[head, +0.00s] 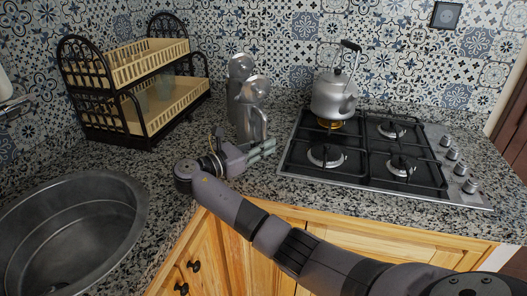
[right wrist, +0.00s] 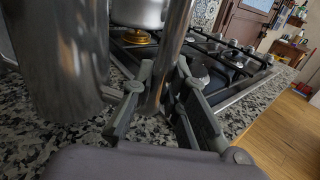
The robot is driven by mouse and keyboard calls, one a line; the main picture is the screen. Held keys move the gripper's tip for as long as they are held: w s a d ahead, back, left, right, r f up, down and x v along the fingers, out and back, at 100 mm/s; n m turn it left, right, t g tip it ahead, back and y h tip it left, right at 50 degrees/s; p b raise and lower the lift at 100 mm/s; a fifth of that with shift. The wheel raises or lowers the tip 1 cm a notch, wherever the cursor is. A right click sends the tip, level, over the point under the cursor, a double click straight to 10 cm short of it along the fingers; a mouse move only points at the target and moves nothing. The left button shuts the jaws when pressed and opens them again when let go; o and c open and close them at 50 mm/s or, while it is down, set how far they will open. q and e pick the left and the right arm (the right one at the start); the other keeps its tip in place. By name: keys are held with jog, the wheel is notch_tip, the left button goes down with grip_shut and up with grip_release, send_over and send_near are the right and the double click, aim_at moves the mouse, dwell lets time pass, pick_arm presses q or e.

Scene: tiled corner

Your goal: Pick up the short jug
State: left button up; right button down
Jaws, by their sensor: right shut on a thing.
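The short jug (head: 252,120) is a shiny metal jug with a rounded top, upright on the granite counter. A taller, similar metal jug (head: 238,70) stands close behind it, partly hidden. My right gripper (head: 265,149) is low at the short jug's right side. In the right wrist view, the right gripper's fingers (right wrist: 162,86) are on either side of the jug's upright metal handle (right wrist: 170,55) and shut on it. The jug's curved body (right wrist: 60,65) fills the left of that view. My left gripper is not in view.
A kettle (head: 334,97) sits on the back left burner of the gas hob (head: 365,158), right of the jugs. A two-tier dish rack (head: 150,98) stands at the back left. A round sink (head: 75,225) is at the front left. Granite counter (head: 155,170) is bare between them.

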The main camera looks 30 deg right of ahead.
notch_tip(320, 180, up, 17)
jog(key=shift+f, duration=0.1)
dwell(0.8)
dwell(0.4)
jog(key=c, duration=2.1)
grip_release()
jog(key=shift+c, duration=0.2)
grip_shut()
